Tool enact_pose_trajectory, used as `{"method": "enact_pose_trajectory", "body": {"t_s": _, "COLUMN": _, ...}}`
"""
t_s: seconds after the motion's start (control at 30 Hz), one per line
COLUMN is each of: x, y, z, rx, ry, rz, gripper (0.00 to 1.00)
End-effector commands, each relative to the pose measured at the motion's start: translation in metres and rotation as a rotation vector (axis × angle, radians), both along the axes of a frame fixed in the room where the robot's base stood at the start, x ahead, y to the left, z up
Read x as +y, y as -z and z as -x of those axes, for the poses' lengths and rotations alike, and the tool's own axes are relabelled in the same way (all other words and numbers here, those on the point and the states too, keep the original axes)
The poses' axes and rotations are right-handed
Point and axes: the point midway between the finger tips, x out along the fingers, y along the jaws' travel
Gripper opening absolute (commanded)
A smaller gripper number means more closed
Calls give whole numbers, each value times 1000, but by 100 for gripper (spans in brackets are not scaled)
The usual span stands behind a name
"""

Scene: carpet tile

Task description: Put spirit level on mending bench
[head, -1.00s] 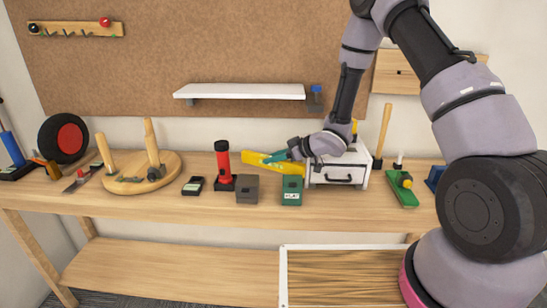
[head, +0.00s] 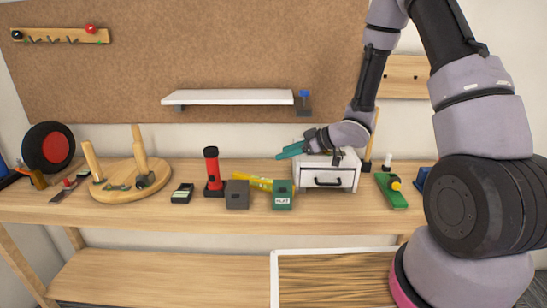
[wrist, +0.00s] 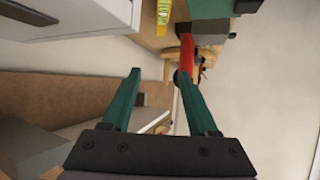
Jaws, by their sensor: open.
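The yellow spirit level (head: 259,184) lies on the wooden mending bench (head: 130,210), behind a grey box and a green box that hide part of it. A piece of the spirit level also shows at the top of the wrist view (wrist: 164,14). My gripper (head: 288,151) is raised above and behind the boxes, beside the white drawer unit, apart from the spirit level. In the wrist view, my gripper (wrist: 159,76) has its two green fingers spread with nothing between them.
The grey box (head: 237,194), green box (head: 282,197), red torch (head: 212,172) and white drawer unit (head: 327,178) crowd around the spirit level. A white shelf (head: 228,97) hangs above. The bench's front strip is clear.

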Motion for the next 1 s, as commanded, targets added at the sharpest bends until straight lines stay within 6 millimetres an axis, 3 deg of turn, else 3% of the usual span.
{"method": "enact_pose_trajectory", "body": {"t_s": 0.3, "x": -17, "y": -11, "z": 8, "rx": -1, "ry": 0, "rz": 1, "gripper": 60}}
{"method": "enact_pose_trajectory", "body": {"t_s": 0.47, "x": -33, "y": -30, "z": -9, "rx": -24, "ry": 83, "rz": 56, "gripper": 60}}
{"method": "enact_pose_trajectory", "body": {"t_s": 0.6, "x": -75, "y": -78, "z": -37, "rx": -54, "ry": 298, "rz": 166, "gripper": 60}}
{"method": "enact_pose_trajectory", "body": {"t_s": 0.73, "x": -127, "y": -135, "z": -44, "rx": -49, "ry": 545, "rz": 249, "gripper": 60}}
{"method": "enact_pose_trajectory", "body": {"t_s": 0.87, "x": -176, "y": -190, "z": -24, "rx": 5, "ry": 789, "rz": 280, "gripper": 60}}
{"method": "enact_pose_trajectory", "body": {"t_s": 1.0, "x": -213, "y": -238, "z": 22, "rx": 110, "ry": 1014, "rz": 252, "gripper": 60}}
